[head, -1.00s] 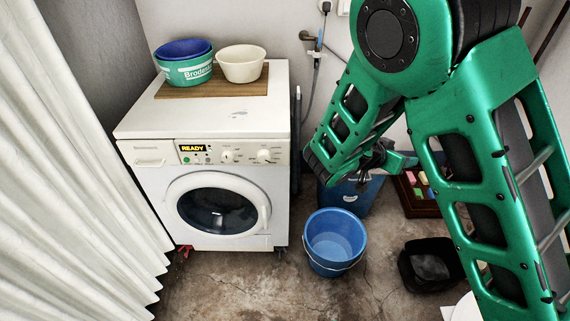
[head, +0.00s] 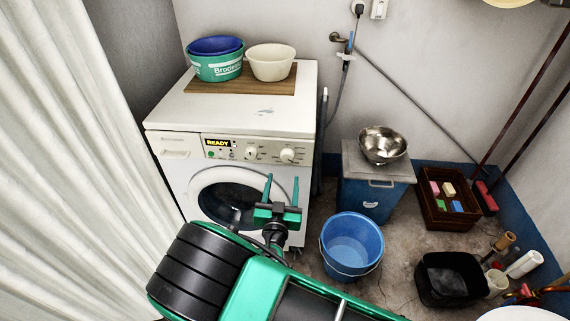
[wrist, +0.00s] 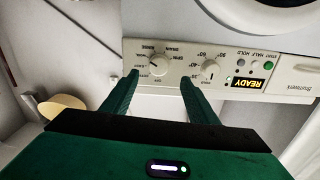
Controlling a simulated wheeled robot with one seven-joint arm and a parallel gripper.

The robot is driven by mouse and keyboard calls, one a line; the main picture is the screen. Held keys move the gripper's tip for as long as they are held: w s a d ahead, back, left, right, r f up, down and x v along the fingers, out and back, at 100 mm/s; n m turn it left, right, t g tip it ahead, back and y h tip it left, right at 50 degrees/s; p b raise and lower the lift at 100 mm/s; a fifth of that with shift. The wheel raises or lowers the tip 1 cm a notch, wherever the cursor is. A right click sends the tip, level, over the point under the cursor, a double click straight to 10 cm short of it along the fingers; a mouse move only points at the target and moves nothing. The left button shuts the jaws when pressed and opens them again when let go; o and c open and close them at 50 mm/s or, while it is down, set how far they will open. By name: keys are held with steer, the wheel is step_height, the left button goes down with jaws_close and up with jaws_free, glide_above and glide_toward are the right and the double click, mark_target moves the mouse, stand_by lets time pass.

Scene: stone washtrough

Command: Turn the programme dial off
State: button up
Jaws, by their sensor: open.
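The white washing machine (head: 235,165) stands against the back wall, with a lit READY display (head: 217,142) on its front panel. The programme dial (head: 287,155) is the right-hand round knob; in the wrist view the panel is upside down and this dial (wrist: 159,64) has wash words around it. The temperature dial (head: 251,153) is beside it, marked with degrees in the wrist view (wrist: 210,69). My gripper (head: 282,180) is open and empty in front of the door, below the dial. In the wrist view its fingertips (wrist: 160,78) appear either side of the programme dial, apart from it.
A blue bucket (head: 351,245) stands on the floor right of the machine. A blue box (head: 372,195) with a metal bowl (head: 382,144) is behind it. A white curtain (head: 75,160) hangs at left. Two basins (head: 272,64) sit on a board on top.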

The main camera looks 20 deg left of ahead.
mark_target(286, 159)
steer(key=x, duration=0.9)
steer(key=shift+w, duration=0.1)
steer(key=c, duration=1)
steer(key=shift+a, duration=0.2)
steer(key=shift+c, duration=0.2)
steer(key=shift+d, duration=0.15)
